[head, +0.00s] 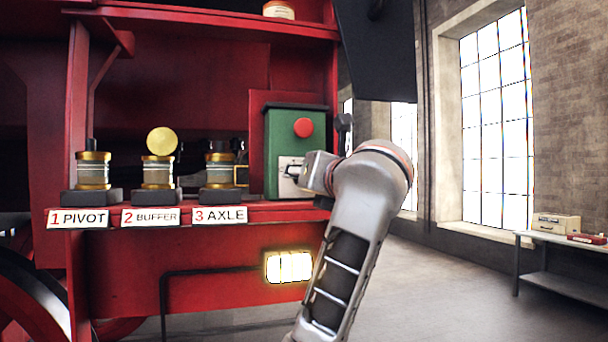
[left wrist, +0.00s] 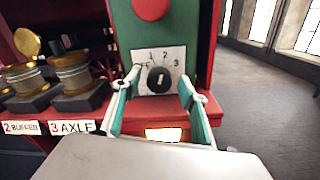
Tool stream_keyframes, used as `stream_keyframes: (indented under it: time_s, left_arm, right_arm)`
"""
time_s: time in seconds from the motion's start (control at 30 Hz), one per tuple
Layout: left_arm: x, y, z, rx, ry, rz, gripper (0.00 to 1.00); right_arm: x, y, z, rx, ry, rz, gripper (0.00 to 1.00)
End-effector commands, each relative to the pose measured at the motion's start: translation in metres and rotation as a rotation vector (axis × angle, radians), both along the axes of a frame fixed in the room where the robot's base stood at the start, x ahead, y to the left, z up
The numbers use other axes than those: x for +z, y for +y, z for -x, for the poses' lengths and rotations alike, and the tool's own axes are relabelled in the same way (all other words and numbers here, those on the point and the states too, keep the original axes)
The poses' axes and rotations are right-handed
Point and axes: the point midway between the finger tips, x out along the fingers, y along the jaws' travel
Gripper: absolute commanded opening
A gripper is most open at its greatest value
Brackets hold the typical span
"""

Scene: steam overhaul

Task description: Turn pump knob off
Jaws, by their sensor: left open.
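The pump is a green box (head: 290,150) with a red button (head: 303,127) on the red locomotive's shelf. In the left wrist view its black knob (left wrist: 159,80) sits on a white dial plate (left wrist: 144,60) with marks including 1, 2 and 3. The knob's white line points roughly up, towards 1 and 2; I cannot tell which. My left gripper (left wrist: 160,88) is open, one finger at each side of the knob, with gaps showing. In the head view my left gripper (head: 300,173) is at the box's front and hides the knob. My right gripper is not in view.
Left of the box stand glass cups with brass tops above labels 1 PIVOT (head: 78,218), 2 BUFFER (head: 151,216) and 3 AXLE (head: 219,215). A lit lamp (head: 289,267) is below the shelf. A side table (head: 560,240) stands far right, beyond open floor.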

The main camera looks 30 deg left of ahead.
Motion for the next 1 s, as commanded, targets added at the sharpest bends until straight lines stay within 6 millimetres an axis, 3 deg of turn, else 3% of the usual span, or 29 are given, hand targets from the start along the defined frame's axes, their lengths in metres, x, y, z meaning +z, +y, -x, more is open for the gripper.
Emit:
stream_keyframes:
  time_s: [0.47, 0.63, 1.0]
  left_arm:
    - [-0.0003, 0.0109, -0.0079, 0.001, 0.000, 0.001, 0.43]
    - [-0.0002, 0.0108, -0.0078, 0.001, 0.000, 0.001, 0.04]
    - [-0.0004, 0.0103, -0.0078, 0.000, -0.028, 0.023, 0.04]
  right_arm:
    - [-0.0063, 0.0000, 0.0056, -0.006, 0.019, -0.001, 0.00]
    - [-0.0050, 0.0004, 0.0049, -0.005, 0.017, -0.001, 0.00]
    - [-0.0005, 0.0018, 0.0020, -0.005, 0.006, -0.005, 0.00]
